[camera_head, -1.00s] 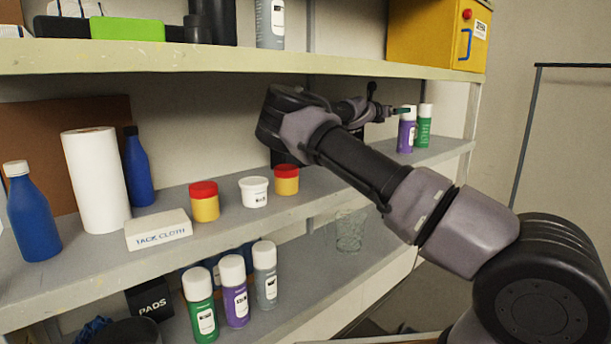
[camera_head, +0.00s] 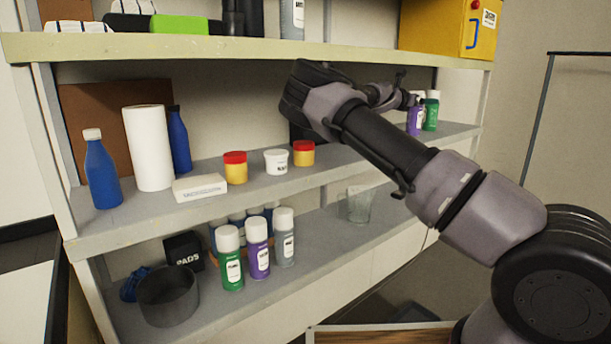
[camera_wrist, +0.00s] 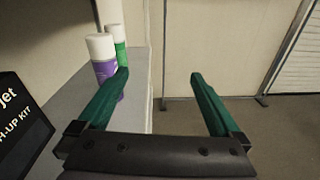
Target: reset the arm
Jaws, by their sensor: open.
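My gripper (camera_wrist: 160,82) is open in the wrist view, its two green fingers spread wide with nothing between them. A purple spray can (camera_wrist: 102,62) with a white cap and a green spray can (camera_wrist: 118,45) stand on the shelf just beyond the left finger, which partly covers the purple one. In the head view my arm reaches over the middle shelf, and the gripper end is small near the purple can (camera_head: 414,118) and the green can (camera_head: 431,112). Whether the finger touches the purple can I cannot tell.
The middle shelf (camera_head: 130,228) holds blue bottles, a paper roll (camera_head: 148,148), a tack cloth box (camera_head: 199,187) and small tubs. A yellow cabinet (camera_head: 440,25) stands on the upper shelf. In the wrist view, a dark box (camera_wrist: 20,125) is at left and open floor (camera_wrist: 285,140) at right.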

